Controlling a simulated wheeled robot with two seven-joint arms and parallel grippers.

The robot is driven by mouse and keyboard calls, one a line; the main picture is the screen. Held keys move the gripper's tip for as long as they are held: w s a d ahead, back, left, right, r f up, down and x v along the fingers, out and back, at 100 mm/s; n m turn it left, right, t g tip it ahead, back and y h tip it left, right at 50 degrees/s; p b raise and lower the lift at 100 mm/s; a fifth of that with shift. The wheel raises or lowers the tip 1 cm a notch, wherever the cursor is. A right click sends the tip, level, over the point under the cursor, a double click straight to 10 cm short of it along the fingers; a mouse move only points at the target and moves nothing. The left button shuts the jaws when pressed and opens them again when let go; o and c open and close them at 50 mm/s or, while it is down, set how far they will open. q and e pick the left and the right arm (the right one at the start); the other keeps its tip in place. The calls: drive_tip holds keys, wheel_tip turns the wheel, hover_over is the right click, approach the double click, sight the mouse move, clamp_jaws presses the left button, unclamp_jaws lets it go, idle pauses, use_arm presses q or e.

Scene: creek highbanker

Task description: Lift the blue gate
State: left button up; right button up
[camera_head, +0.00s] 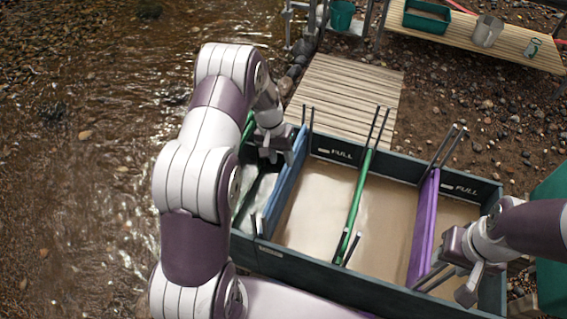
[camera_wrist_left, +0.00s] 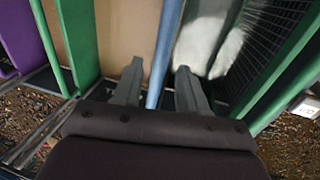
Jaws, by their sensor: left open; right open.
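The blue gate (camera_head: 284,187) stands in its slot across the dark green trough, its top edge running between the left compartment and the tan middle one. My left gripper (camera_head: 278,154) is open over the far part of this gate. In the left wrist view the blue gate (camera_wrist_left: 166,50) runs between the two open fingers (camera_wrist_left: 158,75), apart from them as far as I can tell. My right gripper (camera_head: 463,277) is open at the near right of the trough, near the near end of the purple gate (camera_head: 424,225).
A green gate (camera_head: 357,195) crosses the middle of the trough (camera_head: 340,279). Compartments right of the blue gate hold tan, muddy water. A wooden walkway (camera_head: 348,95) lies behind; a bench (camera_head: 470,38) with a green tub (camera_head: 427,17) stands at the back right. Creek water lies left.

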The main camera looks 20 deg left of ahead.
sight(284, 168)
use_arm(q)
drive_tip(key=shift+d+f, duration=0.2)
drive_tip(key=shift+f, duration=0.65)
drive_tip(key=shift+d+f, duration=0.15)
drive_tip(key=shift+f, duration=0.65)
clamp_jaws()
wheel_tip(284, 168, up, 13)
drive_tip(key=p, duration=0.8)
drive_tip(key=shift+w+f, duration=0.15)
drive_tip(key=shift+f, duration=0.05)
drive_tip(key=shift+a, duration=0.1)
drive_tip(key=shift+c, duration=0.8)
unclamp_jaws()
drive_tip(key=shift+r, duration=0.1)
drive_tip(key=shift+o, duration=0.8)
